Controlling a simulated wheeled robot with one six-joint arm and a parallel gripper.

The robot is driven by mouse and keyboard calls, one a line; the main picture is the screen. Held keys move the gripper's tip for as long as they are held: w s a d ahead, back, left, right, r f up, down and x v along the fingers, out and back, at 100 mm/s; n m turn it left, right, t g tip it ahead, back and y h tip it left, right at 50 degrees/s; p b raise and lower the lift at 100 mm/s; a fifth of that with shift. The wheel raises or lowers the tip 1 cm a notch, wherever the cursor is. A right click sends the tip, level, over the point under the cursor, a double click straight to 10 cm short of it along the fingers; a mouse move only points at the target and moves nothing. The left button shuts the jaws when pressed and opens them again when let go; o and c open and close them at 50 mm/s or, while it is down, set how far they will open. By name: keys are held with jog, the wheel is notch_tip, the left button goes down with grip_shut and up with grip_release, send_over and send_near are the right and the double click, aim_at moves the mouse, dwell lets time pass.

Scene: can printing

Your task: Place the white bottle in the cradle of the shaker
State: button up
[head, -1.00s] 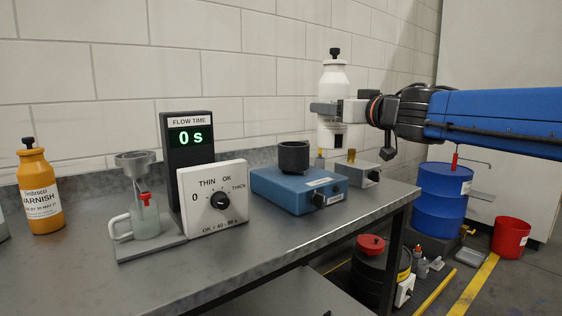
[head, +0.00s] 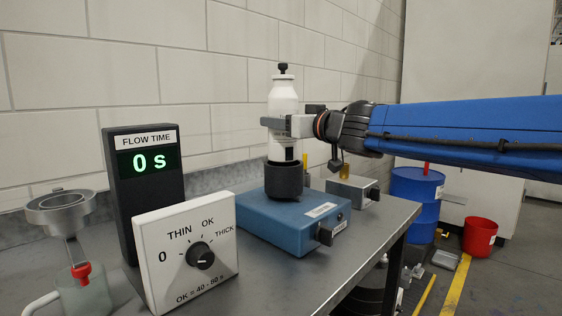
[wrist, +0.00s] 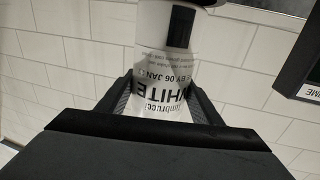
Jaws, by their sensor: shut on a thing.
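The white bottle (head: 283,98) with a black stopper stands upright in the head view. My gripper (head: 277,124) is shut on its body from the right. The blue shaker (head: 270,222) sits on the bench, with a dark round cradle (head: 284,182) on top. The bottle's lower end is at the cradle's mouth, and the cradle's front wall hides its bottom. I cannot tell whether it rests on the cradle's floor. In the wrist view the bottle (wrist: 165,75) lies between both fingers (wrist: 160,100), its label reading WHITE upside down.
A flow-time display (head: 146,195) and a white dial box (head: 189,250) stand left of the shaker. A flow cup on a stand (head: 65,215) is at far left. A small grey box (head: 352,190) is behind right. Blue drum (head: 415,200) and red bucket (head: 480,236) stand on the floor.

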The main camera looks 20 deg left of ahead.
aim_at(292, 154)
jog(key=shift+f, duration=3.95)
jog(key=o, duration=1.8)
jog(key=shift+f, duration=0.15)
jog(key=shift+c, duration=0.2)
jog(key=shift+d, duration=0.1)
jog(key=shift+s+d, duration=0.15)
jog(key=shift+d, duration=0.1)
jog(key=v, duration=1.1)
jog(key=shift+s+d, duration=0.1)
jog(key=shift+s, duration=0.05)
